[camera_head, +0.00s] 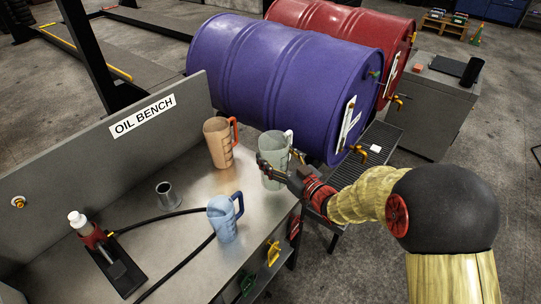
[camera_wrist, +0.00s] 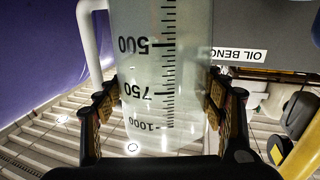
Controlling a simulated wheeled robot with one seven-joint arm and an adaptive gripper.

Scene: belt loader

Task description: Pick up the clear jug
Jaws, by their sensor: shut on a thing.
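The clear jug (camera_head: 273,164) is a pale translucent measuring jug with a whitish handle. In the head view it is upright near the right end of the oil bench. My gripper (camera_head: 266,168) reaches it from the right, and its near finger lies across the jug's front. In the wrist view the jug (camera_wrist: 160,75) fills the middle, with black graduation marks of 500, 750 and 1000. My gripper's fingers (camera_wrist: 163,118) press on both sides of it, shut on the jug's body. The jug's handle (camera_wrist: 93,40) is to the left there, clear of the fingers.
An orange jug (camera_head: 219,146) and a blue jug (camera_head: 223,219) stand on the oil bench (camera_head: 190,240), left of the clear jug. A metal cup (camera_head: 166,195), black hose and red-based bottle (camera_head: 86,230) are further left. A purple drum (camera_head: 280,75) lies behind, over a slatted grate (camera_head: 372,150).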

